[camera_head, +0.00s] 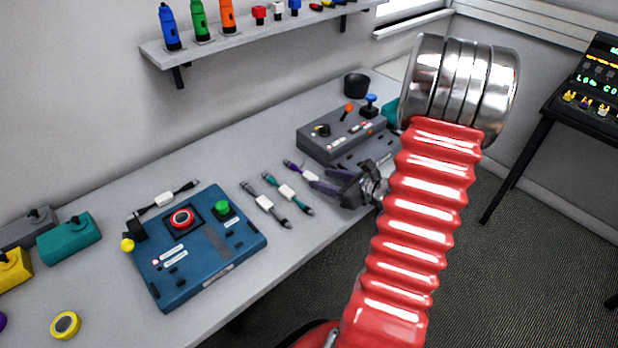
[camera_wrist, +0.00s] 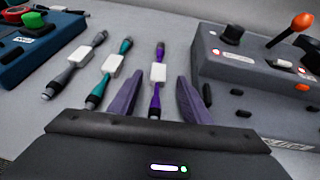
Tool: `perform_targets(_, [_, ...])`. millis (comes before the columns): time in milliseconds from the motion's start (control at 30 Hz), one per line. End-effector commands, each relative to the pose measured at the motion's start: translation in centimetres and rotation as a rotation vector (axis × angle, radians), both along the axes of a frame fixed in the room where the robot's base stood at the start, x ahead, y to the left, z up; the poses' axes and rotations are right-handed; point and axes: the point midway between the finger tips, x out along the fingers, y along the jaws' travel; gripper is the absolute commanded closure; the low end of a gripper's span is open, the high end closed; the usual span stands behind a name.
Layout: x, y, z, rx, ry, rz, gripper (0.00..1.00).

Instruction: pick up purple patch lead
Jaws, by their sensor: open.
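The purple patch lead (camera_wrist: 157,87) lies on the table, a purple cable with dark ends and a white label in its middle. In the wrist view it runs between the two purple fingers of my gripper (camera_wrist: 158,98), which is open. I cannot tell whether a finger touches it. In the head view my gripper (camera_head: 318,181) reaches over the table's front edge from the right, and the far part of the purple patch lead (camera_head: 295,168) shows beyond the fingers. Its near end is hidden there by the gripper.
A teal patch lead (camera_wrist: 112,66) and a grey patch lead (camera_wrist: 77,63) lie left of the purple one. A grey control box (camera_wrist: 240,80) stands close on the right. A blue control box (camera_head: 190,275) is farther left. A white-labelled black lead (camera_head: 164,199) lies behind it.

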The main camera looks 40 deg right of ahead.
Motion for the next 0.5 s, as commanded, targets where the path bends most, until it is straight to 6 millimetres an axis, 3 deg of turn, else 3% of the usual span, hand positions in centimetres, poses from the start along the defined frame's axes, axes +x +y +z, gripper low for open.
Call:
perform_targets(167, [0.7,0.2,-0.3,0.000,0.000,0.001,0.56])
perform_targets(500, [4.4,0.9,-1.8,0.002,0.000,0.001,0.56])
